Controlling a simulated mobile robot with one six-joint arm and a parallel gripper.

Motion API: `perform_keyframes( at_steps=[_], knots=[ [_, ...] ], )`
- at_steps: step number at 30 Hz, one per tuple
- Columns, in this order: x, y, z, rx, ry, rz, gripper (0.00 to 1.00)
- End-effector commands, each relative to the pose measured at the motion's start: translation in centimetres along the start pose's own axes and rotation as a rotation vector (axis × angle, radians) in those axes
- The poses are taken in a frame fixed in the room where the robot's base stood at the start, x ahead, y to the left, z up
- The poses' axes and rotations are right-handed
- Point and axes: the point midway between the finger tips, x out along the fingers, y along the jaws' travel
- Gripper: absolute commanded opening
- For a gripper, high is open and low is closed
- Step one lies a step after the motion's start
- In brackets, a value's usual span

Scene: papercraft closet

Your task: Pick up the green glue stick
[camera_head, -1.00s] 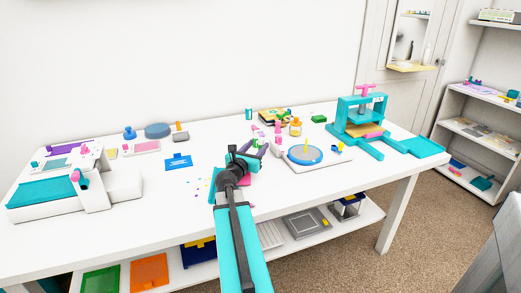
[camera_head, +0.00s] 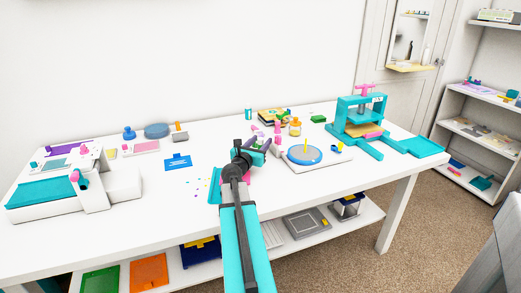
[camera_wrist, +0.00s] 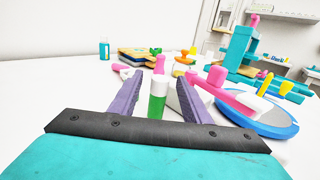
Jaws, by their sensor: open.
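The green glue stick (camera_wrist: 157,103) stands upright in the wrist view, with a green lower body and a paler band above it. A pink top shows directly above the band; I cannot tell whether it is the stick's cap or a thing behind. My gripper (camera_wrist: 157,82) is open, with one purple finger on each side of the stick and a visible gap to each. In the head view my gripper (camera_head: 262,142) is low over the middle of the white table, and my arm and gripper largely hide the stick.
A teal bottle (camera_wrist: 104,50) stands behind on the left. A teal press (camera_head: 362,115) stands at the right of the table (camera_head: 335,183).

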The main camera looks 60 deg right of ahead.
Motion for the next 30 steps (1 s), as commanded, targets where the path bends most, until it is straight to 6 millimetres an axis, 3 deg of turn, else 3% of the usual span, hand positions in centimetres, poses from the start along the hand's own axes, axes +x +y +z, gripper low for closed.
perform_keyframes(
  at_steps=[13,30],
  knots=[
    [4.1,0.1,0.1,0.000,0.000,0.000,0.43],
    [4.4,0.1,0.1,0.000,0.000,0.002,0.43]
  ],
)
